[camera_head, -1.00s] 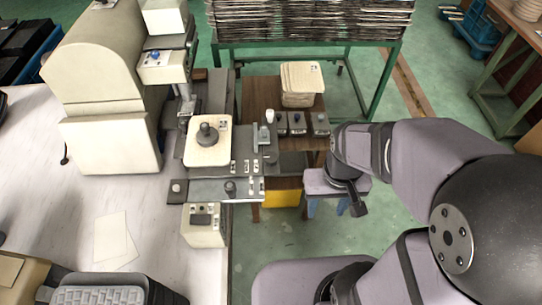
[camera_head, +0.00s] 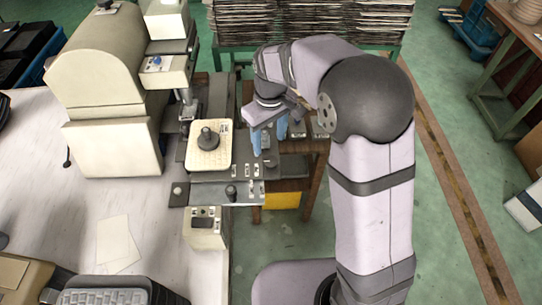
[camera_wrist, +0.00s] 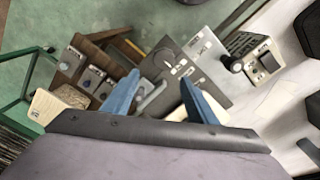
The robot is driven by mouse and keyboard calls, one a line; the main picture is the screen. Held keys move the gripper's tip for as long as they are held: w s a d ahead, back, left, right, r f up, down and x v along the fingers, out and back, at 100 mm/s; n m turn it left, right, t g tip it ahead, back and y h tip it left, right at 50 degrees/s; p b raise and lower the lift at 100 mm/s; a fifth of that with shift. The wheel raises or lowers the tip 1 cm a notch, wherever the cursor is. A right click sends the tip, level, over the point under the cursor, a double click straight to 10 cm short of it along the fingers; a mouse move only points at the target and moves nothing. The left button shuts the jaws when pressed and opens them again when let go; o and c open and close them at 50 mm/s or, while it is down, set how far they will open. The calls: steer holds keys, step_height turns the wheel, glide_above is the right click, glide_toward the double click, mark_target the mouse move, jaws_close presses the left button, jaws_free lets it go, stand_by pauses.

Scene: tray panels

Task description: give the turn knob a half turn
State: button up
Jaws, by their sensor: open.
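A large round black knob (camera_head: 207,139) stands on a cream plate (camera_head: 196,161) in the head view. A smaller black knob (camera_head: 231,191) sits on the grey panel in front of it; it also shows in the wrist view (camera_wrist: 236,65). I cannot tell for sure which one is the turn knob. My gripper (camera_head: 269,136) is open and empty, pointing down to the right of the cream plate. In the wrist view its blue fingers (camera_wrist: 160,78) are apart, with a grey handle (camera_wrist: 153,97) below between them. The right finger hides most of the cream plate.
Small grey boxes with knobs (camera_wrist: 91,77) stand on the brown table near my gripper. A box with a rocker switch (camera_head: 204,223) is at the front. A large cream machine (camera_head: 108,90) stands at the left. Stacked sheets (camera_head: 310,20) fill the back.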

mark_target(271, 161)
steer(key=shift+s+d+r+n+g, duration=0.1)
steer(key=shift+s+d+n+g, duration=0.15)
steer(key=shift+s+n, duration=0.5)
steer(key=shift+w+n, duration=0.1)
steer(key=shift+n, duration=0.25)
steer(key=shift+f+p, duration=1.2)
steer(key=shift+f, duration=2.5)
steer(key=c, duration=1.1)
